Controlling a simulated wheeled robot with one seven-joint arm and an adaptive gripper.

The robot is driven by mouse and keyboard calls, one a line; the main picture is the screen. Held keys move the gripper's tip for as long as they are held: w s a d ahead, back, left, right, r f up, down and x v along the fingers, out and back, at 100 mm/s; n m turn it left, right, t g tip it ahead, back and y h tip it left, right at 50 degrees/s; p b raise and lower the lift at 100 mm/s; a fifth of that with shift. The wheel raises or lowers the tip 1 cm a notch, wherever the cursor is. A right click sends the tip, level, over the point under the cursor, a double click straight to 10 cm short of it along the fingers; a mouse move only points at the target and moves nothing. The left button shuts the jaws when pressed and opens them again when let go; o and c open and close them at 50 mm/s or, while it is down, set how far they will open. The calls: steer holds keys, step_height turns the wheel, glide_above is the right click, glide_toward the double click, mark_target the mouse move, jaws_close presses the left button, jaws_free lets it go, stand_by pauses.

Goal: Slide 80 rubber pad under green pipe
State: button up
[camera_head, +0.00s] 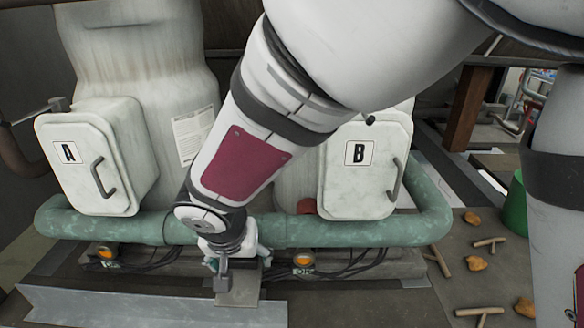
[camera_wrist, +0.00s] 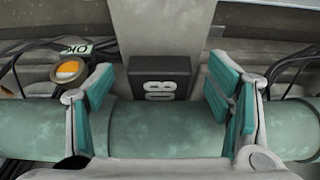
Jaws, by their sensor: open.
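The green pipe (camera_head: 330,232) runs across the front of the two white boxes in the head view. In the wrist view the pipe (camera_wrist: 165,130) crosses the picture below the pad. The dark rubber pad (camera_wrist: 160,68), marked 80, sits on a pale flat strip at the pipe's upper edge in that view. I cannot tell how far it is under the pipe. My gripper (camera_wrist: 162,88) is open, with its teal-padded fingers on both sides of the pad, apart from it.
White boxes A (camera_head: 97,160) and B (camera_head: 362,165) stand behind the pipe. Black cables and an orange indicator (camera_head: 104,252) are near the pipe. A metal angle bar (camera_head: 130,305) lies in front. Sticks and yellowish lumps (camera_head: 477,263) lie at right, by a green bin (camera_head: 514,208).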

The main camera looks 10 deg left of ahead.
steer(key=c, duration=1.3)
steer(key=shift+w, duration=0.1)
